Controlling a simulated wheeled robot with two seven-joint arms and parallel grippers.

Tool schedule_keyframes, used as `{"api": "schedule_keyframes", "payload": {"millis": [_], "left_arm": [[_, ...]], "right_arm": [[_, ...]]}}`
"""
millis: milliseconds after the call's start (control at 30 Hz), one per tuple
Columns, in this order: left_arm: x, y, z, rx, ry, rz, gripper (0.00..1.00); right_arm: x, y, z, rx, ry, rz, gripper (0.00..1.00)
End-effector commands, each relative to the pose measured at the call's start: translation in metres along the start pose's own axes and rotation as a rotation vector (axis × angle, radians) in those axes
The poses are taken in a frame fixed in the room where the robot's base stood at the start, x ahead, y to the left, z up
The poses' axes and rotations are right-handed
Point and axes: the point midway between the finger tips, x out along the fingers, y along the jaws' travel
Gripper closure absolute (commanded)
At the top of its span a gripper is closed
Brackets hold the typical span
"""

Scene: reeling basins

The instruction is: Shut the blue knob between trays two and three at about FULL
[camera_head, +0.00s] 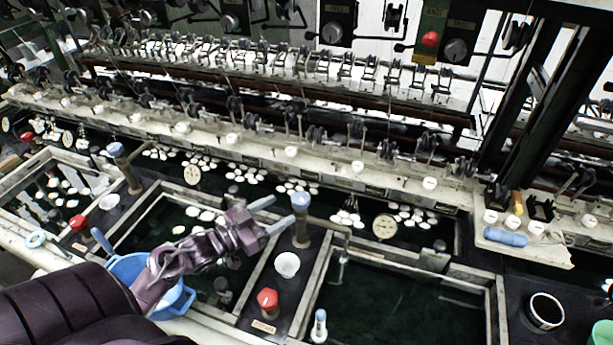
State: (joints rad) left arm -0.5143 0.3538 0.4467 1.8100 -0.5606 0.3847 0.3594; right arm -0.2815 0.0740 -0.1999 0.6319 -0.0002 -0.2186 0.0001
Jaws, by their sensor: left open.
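A blue knob (301,200) tops a post on the dark divider between the middle tray (158,190) and the right tray (497,310). A pipe runs right from its post. My left gripper (283,210) is open, with its two pale fingers pointing right, just left of this knob. Its lower fingertip looks very close to the knob's post; I cannot tell whether they touch. Nothing shows between the fingers. A similar blue knob (116,149) stands between the left tray (18,177) and the middle tray. A round dial (385,227) sits right of the near knob; its reading is too small. My right gripper is out of view.
A white cup (287,264) and a red knob (267,299) stand on the same divider. A blue basin (130,268) is partly hidden under my left arm. A white bottle (319,326) stands at the right tray's front edge. A long machine bench (262,146) runs behind.

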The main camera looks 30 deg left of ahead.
Motion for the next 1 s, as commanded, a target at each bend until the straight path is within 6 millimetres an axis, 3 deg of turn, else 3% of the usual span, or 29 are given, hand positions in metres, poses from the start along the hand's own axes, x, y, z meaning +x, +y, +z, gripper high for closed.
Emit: {"api": "schedule_keyframes", "payload": {"millis": [133, 333, 467, 567, 800, 900, 1000], "left_arm": [[0.013, 0.002, -0.002, 0.001, 0.003, 0.0, 0.38], [0.046, 0.001, -0.002, 0.0, 0.003, -0.001, 0.38], [0.063, 0.001, -0.002, -0.001, 0.003, -0.001, 0.38], [0.071, 0.002, 0.0, 0.0, 0.001, -0.001, 0.38], [0.076, 0.002, 0.001, 0.001, 0.0, -0.001, 0.38], [0.075, 0.002, 0.001, 0.001, 0.0, -0.001, 0.38], [0.075, 0.002, 0.001, 0.001, 0.0, -0.001, 0.51]], "right_arm": [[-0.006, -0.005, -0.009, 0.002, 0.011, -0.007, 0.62], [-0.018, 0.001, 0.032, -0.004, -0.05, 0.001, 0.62], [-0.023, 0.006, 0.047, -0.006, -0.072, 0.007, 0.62], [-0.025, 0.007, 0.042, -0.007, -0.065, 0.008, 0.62], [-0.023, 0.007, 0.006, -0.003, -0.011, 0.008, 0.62], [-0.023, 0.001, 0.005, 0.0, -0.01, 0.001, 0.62], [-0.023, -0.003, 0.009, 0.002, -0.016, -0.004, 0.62]]}}
